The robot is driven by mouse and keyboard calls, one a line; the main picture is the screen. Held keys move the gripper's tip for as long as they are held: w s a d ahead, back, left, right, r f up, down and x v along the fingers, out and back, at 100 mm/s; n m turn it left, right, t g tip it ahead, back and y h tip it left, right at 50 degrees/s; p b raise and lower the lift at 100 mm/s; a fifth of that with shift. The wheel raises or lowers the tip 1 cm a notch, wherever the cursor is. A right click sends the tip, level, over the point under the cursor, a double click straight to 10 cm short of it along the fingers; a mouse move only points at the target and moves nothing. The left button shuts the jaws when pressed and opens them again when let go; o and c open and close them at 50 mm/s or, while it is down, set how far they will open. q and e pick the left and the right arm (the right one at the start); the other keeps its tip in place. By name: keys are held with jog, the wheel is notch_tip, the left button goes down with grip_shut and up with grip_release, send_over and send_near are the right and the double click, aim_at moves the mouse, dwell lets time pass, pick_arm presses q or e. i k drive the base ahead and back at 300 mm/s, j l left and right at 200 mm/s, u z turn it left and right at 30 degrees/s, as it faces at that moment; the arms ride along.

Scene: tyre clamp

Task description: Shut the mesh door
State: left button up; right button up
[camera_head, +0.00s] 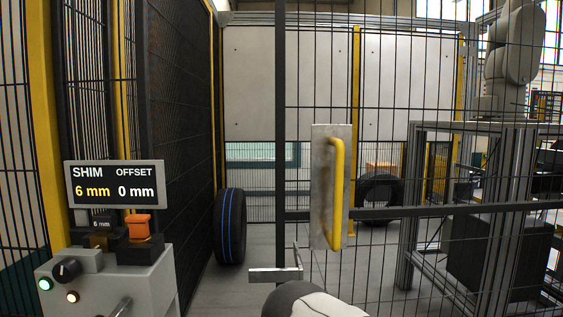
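The mesh door (388,208) is black wire mesh with a dark frame and fills the right half of the view. Its dark upright edge (279,130) stands apart from the dark mesh panel (178,150) on the left, with an open gap between them. A yellow bar handle (336,192) sits on a grey metal plate (321,160) on the door. A metal L-shaped piece (275,275) shows low by the door edge. A rounded white and dark part, likely mine, shows at the bottom centre. No fingertips of either gripper are visible.
A grey control box (110,285) with a knob and lit buttons stands at the lower left, below a SHIM/OFFSET display (114,184). A blue-striped tyre (230,227) stands in the gap. Another tyre (378,190) and a metal frame (412,205) show through the mesh.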

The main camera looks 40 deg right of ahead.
aim_at(329, 213)
jog(key=z, duration=2.3)
jog(key=k+j, duration=0.1)
jog(key=j+u, duration=0.05)
jog(key=j, duration=0.05)
